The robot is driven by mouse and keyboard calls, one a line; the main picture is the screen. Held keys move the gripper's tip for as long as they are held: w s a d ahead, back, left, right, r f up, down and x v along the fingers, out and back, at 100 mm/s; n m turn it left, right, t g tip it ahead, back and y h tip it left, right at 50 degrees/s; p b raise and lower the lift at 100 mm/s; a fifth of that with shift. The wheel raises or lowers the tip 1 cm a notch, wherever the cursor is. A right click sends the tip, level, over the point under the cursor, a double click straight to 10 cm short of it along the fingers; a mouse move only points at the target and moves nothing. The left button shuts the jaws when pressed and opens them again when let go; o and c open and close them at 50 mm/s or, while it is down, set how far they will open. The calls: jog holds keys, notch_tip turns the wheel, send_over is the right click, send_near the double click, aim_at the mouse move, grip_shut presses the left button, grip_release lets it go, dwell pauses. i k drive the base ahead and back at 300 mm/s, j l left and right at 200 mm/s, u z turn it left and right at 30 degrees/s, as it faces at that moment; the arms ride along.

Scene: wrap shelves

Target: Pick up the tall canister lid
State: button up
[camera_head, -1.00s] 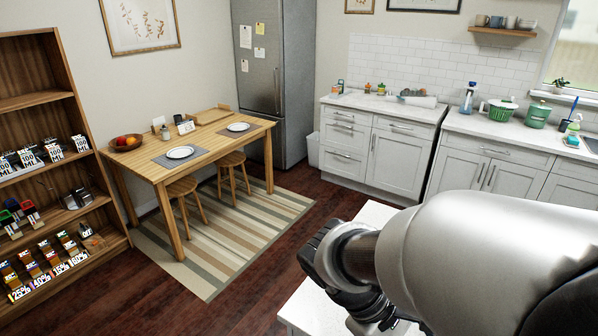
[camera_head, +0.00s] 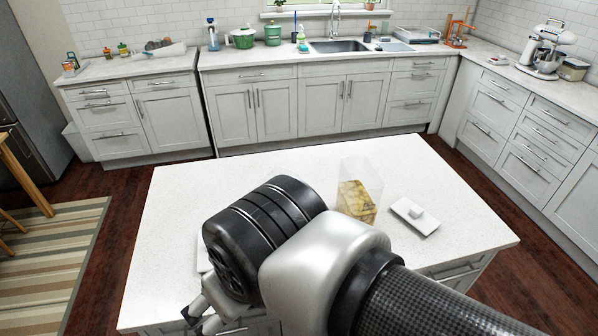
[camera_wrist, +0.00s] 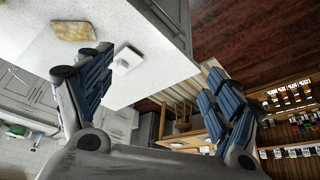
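A white square lid (camera_head: 415,215) with a raised knob lies flat on the white island counter, right of a tall clear canister (camera_head: 357,190). The canister stands upright, has yellowish contents low inside and shows no lid on top. My gripper (camera_wrist: 163,72) is open and empty, with fingers wide apart. In the head view, my gripper (camera_head: 204,318) is low at the island's front left, away from the lid and partly cut off by the frame.
A pale thing (camera_head: 203,251) is mostly hidden behind my arm. Cabinets with a sink (camera_head: 338,46) and a stand mixer (camera_head: 545,50) line the back and right. A striped rug (camera_head: 50,260) lies at left.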

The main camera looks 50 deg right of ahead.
aim_at(425, 225)
jog(key=z, duration=1.85)
